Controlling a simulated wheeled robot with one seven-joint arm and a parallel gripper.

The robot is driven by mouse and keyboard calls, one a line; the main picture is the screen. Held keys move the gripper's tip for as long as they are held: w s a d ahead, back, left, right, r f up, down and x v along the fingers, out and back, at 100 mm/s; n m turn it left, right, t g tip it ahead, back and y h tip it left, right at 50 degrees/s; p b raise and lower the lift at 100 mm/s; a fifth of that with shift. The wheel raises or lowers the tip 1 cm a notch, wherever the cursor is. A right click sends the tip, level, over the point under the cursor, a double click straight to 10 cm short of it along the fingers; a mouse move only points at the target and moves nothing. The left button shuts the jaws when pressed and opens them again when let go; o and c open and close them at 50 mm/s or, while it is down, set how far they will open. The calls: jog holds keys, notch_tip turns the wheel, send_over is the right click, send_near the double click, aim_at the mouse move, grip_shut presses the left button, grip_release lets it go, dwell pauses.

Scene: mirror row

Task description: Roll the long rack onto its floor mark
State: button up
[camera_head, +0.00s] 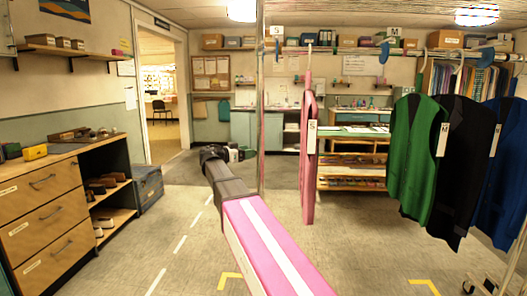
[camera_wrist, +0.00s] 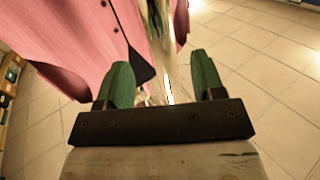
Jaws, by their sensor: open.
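The long rack (camera_head: 261,90) has a thin pale upright at its left end and a top rail running right. My gripper (camera_head: 243,154) is open close to the upright at mid height. In the wrist view, the green fingers (camera_wrist: 163,85) stand apart, with a pale streaked upright between or beyond them; contact is unclear. Yellow corner marks (camera_head: 229,279) (camera_head: 424,284) lie on the floor in front.
A wooden drawer unit (camera_head: 50,200) and a dark chest (camera_head: 148,188) stand at the left. A white dashed line (camera_head: 181,243) crosses the floor. A shelf unit (camera_head: 352,171) stands behind the rack. The floor between the drawers and the rack is clear. A doorway (camera_head: 159,90) opens at the back left.

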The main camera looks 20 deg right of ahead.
jog(key=w+d, duration=0.1)
jog(key=d, duration=0.7)
jog(key=shift+w, duration=0.35)
jog(key=shift+d, duration=0.1)
